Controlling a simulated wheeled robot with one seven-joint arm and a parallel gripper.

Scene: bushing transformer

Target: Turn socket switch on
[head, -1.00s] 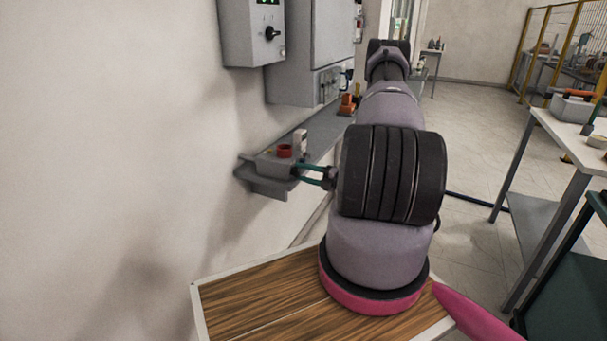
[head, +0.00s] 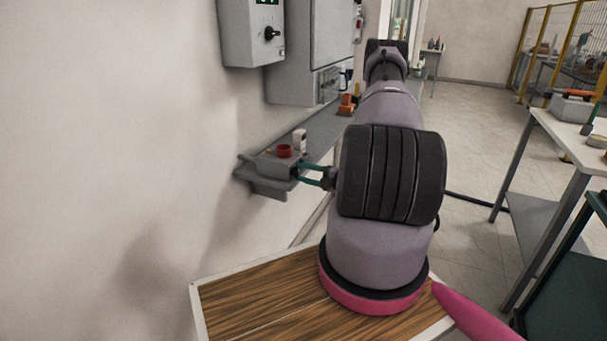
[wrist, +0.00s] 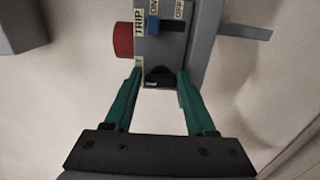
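A grey socket box (head: 277,160) with a red round button (head: 284,151) sits on the wall shelf in the head view. In the wrist view the box (wrist: 177,45) carries a TRIP label and ON and OFF labels, with the red button (wrist: 123,40) at its left. A blue switch piece (wrist: 152,25) lies beside the ON label. A black part (wrist: 160,77) shows at the near end of the box. My gripper (wrist: 159,74) is open, its green fingers on either side of that black part. I cannot tell whether they touch it. The gripper (head: 312,173) also shows at the box's right side in the head view.
A grey panel (head: 250,35) with a black knob hangs on the wall above the shelf (head: 325,125). An orange item (head: 346,104) stands farther along the shelf. A white-topped table (head: 570,140) stands at the right. Open floor lies between.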

